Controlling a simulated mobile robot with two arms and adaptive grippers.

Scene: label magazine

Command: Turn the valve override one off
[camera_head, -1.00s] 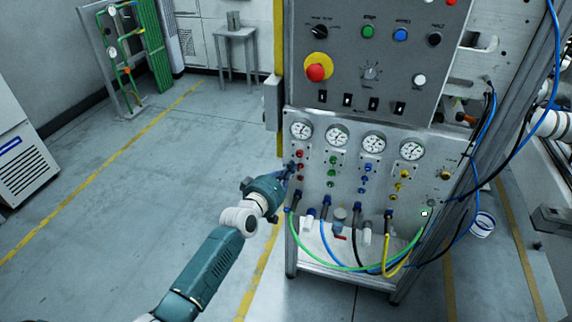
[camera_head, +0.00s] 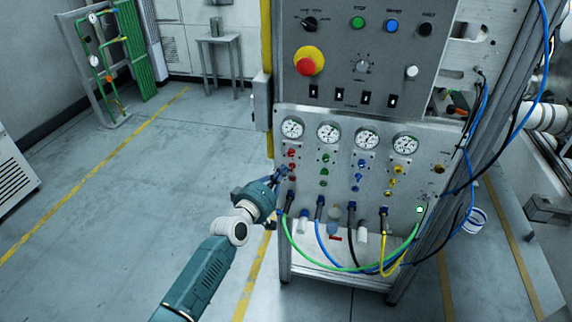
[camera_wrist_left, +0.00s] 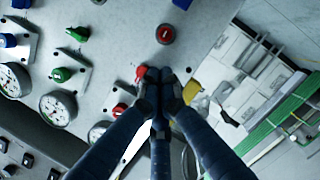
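A column of red valve knobs sits at the left edge of the metal valve panel (camera_head: 425,185), below the leftmost gauge (camera_head: 292,128). The upper red knob (camera_head: 292,153) shows clear of the fingers. My left gripper (camera_head: 284,173) is at the lower knobs. In the left wrist view its blue-black fingertips (camera_wrist_left: 160,80) are drawn together, close beside the middle red knob (camera_wrist_left: 141,72), which they partly cover. I cannot tell whether they touch it. My right gripper is not in view.
Green (camera_head: 325,159), blue (camera_head: 361,163) and yellow knobs (camera_head: 398,169) stand to the right. Hoses, including a green hose (camera_head: 340,266), hang below the panel. A red emergency button (camera_head: 306,66) is on the grey control box above.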

